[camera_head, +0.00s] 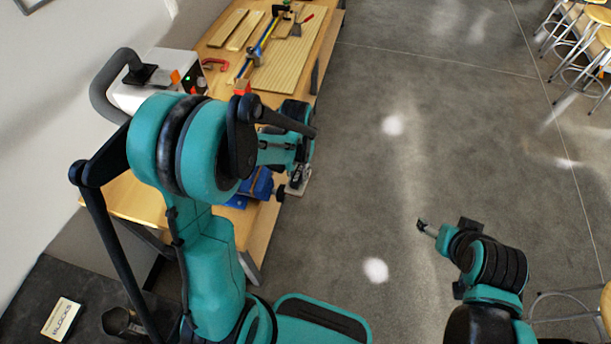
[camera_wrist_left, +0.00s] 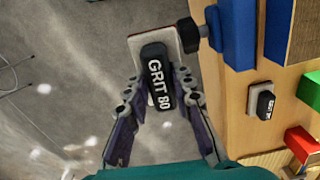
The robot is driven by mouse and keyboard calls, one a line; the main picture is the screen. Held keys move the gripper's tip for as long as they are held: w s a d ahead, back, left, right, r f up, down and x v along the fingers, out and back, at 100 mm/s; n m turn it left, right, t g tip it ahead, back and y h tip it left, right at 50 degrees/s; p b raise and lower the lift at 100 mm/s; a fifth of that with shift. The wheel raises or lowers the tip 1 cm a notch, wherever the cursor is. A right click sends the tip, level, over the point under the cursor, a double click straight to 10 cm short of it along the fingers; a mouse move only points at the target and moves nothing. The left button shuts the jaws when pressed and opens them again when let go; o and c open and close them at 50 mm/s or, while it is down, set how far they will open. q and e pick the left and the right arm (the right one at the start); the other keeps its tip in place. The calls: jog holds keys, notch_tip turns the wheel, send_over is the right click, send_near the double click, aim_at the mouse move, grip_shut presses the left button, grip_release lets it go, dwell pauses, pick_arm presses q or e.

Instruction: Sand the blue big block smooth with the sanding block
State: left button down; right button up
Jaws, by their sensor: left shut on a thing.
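The sanding block (camera_wrist_left: 157,84) has a black grip marked GRIT 80 on a pale pad. My left gripper (camera_wrist_left: 158,100) is shut on its grip. In the head view my left gripper (camera_head: 298,178) is at the bench's right edge, with part of the sanding block (camera_head: 296,188) showing below it. Blue parts (camera_wrist_left: 238,32) stand just right of the pad in the wrist view, beside a black knob. They also show partly in the head view (camera_head: 262,184), behind my arm. I cannot tell which is the blue big block. My right gripper (camera_head: 428,228) hangs over the floor.
The wooden bench (camera_head: 262,222) runs along the left. A second sanding block (camera_wrist_left: 262,104), a red block (camera_wrist_left: 302,142) and a green piece (camera_wrist_left: 309,88) lie on it. Boards and tools cover its far end. The floor right of the bench is open; stools (camera_head: 568,30) stand far right.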

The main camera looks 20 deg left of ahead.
pick_arm(q)
jog(key=s+a+r+n+p, duration=0.1)
jog(key=s+a+r+p, duration=0.2)
jog(key=a+r+p, duration=1.15)
jog(key=shift+a+f+b, duration=0.2)
jog(key=shift+f+b, duration=0.9)
jog(key=shift+f, duration=0.1)
jog(key=shift+a+f+b, duration=0.2)
jog(key=shift+f+b, duration=0.85)
jog(key=shift+f, duration=0.15)
jog(key=shift+a+f+b, duration=0.2)
jog(key=shift+f+b, duration=0.9)
jog(key=shift+f, duration=0.1)
jog(key=shift+r, duration=0.1)
